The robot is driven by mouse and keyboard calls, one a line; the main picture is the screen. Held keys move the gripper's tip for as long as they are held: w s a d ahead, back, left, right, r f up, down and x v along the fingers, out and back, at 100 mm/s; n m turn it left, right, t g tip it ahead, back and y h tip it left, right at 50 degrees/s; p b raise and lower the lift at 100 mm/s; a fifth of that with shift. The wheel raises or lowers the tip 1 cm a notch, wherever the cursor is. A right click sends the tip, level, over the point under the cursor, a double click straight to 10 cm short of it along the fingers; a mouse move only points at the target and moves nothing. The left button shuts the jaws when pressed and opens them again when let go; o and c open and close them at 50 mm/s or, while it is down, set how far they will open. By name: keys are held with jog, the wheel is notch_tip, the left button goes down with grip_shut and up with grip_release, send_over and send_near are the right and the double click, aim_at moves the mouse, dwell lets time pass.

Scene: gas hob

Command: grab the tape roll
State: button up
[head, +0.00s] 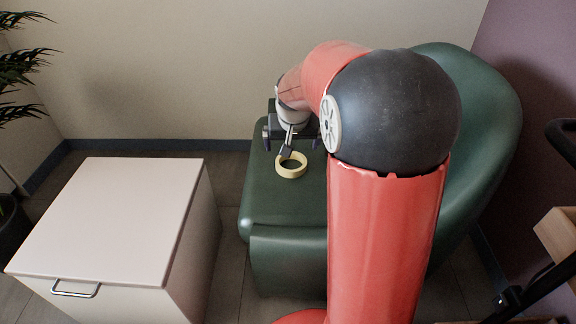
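The tape roll (290,174) is a pale yellow ring. It lies flat on the seat of a dark green armchair (270,208), near the middle of the head view. My gripper (286,150) points down at the far edge of the roll, with a dark fingertip at or just above its rim. I cannot tell whether it touches the roll. The fingers are small and overlap in this view, so I cannot see how far apart they are.
A white cabinet (115,215) with a metal handle (75,290) stands left of the armchair, with a strip of floor between. The chair's backrest (490,110) rises on the right. A plant (20,65) is at the far left. Walls close off the back and right.

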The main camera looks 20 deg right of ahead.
aim_at(291, 165)
jog(key=x, duration=0.4)
jog(key=shift+w+d, duration=0.25)
jog(key=shift+w, duration=0.05)
jog(key=x, duration=0.1)
jog(key=b+x, duration=0.1)
jog(key=x, duration=0.3)
jog(key=shift+s+a+f+b, duration=0.2)
jog(key=shift+s+f+b, duration=0.05)
jog(key=shift+f+b, duration=0.1)
jog(key=c, duration=1)
jog(key=shift+o, duration=0.2)
